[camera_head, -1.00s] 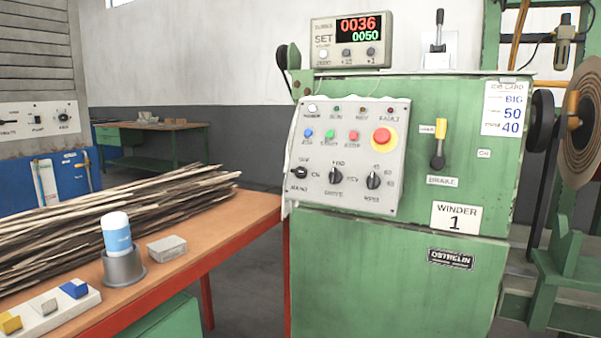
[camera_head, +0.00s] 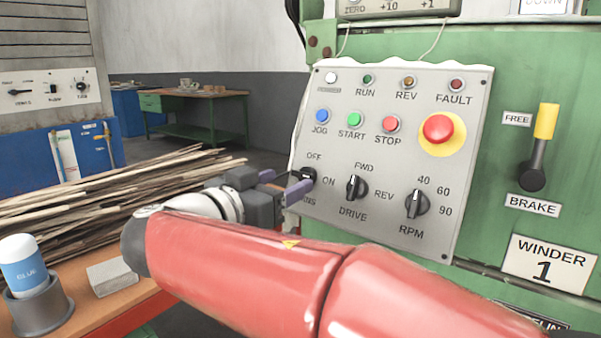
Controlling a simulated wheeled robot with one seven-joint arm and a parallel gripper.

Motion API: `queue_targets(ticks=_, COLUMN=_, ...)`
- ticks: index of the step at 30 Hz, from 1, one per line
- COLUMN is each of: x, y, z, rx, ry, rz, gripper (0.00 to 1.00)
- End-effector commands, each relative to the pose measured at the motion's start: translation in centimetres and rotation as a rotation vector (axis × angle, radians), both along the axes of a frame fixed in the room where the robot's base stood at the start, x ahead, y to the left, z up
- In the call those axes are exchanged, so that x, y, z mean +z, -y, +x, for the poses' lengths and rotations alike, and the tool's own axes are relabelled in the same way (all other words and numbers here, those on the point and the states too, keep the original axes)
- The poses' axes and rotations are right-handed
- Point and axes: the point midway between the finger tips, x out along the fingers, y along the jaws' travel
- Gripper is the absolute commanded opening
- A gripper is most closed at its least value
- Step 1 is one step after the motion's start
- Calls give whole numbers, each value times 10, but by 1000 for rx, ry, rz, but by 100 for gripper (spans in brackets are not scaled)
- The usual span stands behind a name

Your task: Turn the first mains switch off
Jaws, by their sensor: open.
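The mains switch (camera_head: 307,176) is a black rotary knob at the lower left of the grey control panel (camera_head: 464,150) on the first winder. OFF is printed above it and ON to its right. My gripper (camera_head: 283,184) is open at the switch, with one purple finger pad to the upper left and the other just below the knob. Part of the knob and its label are hidden by the gripper. I cannot tell whether the fingers touch the knob, nor exactly which way it points.
The DRIVE knob (camera_head: 356,187), RPM knob (camera_head: 416,204) and red emergency button (camera_head: 438,129) are on the same panel. A brake lever (camera_head: 540,148) is at the right.

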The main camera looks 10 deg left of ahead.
Motion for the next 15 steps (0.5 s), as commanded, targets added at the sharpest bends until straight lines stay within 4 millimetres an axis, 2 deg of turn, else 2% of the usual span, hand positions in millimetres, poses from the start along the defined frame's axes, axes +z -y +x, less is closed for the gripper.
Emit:
queue_targets(ticks=6, x=1, y=13, z=31, rx=-2, ry=-2, rz=-2, gripper=60)
queue_targets(ticks=15, x=0, y=18, z=43, rx=0, ry=-2, rz=-2, gripper=60)
